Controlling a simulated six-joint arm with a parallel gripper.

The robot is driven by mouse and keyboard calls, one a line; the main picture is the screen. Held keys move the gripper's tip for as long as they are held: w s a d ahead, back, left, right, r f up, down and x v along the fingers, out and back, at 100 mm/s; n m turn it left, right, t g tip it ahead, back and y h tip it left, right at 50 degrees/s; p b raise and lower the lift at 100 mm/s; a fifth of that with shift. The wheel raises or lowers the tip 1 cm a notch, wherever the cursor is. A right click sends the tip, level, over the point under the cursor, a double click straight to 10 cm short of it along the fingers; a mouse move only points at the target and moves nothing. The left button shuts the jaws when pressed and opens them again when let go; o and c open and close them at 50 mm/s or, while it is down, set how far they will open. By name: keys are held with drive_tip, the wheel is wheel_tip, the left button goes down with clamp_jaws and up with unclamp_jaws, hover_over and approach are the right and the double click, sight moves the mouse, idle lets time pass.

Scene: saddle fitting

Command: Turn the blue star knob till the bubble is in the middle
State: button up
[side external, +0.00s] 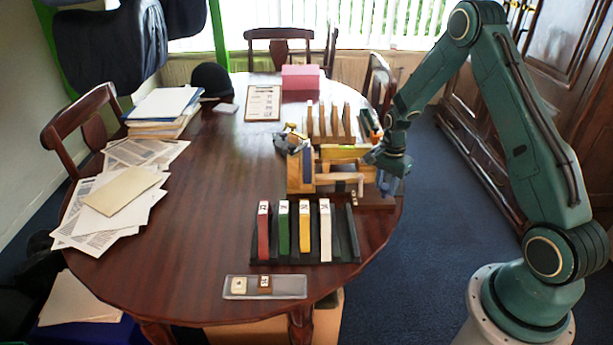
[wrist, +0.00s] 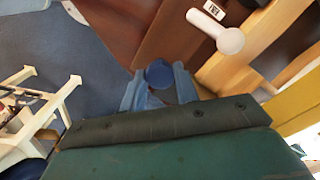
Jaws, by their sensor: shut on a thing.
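The blue star knob (wrist: 159,73) shows in the wrist view as a round blue end between the two blue fingers of my gripper (wrist: 158,88). The fingers are shut on it, one on each side. In the side external view my gripper (side external: 388,182) is at the right end of the wooden fixture (side external: 325,187), close to the table's right edge, and the knob cannot be told apart there. No bubble can be made out in either view, so its position cannot be told.
A white-ended peg (wrist: 228,40) stands near the gripper. A black rack (side external: 343,247) with coloured slats stands in front of the fixture; another rack (side external: 332,139) stands behind. A clear tray (side external: 290,287) holds two small blocks.

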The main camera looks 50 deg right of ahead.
sight(386, 186)
drive_tip(key=o, duration=0.9)
drive_tip(key=shift+o, duration=0.2)
drive_tip(key=shift+r, duration=0.1)
wheel_tip(386, 186, up, 14)
idle(0.7)
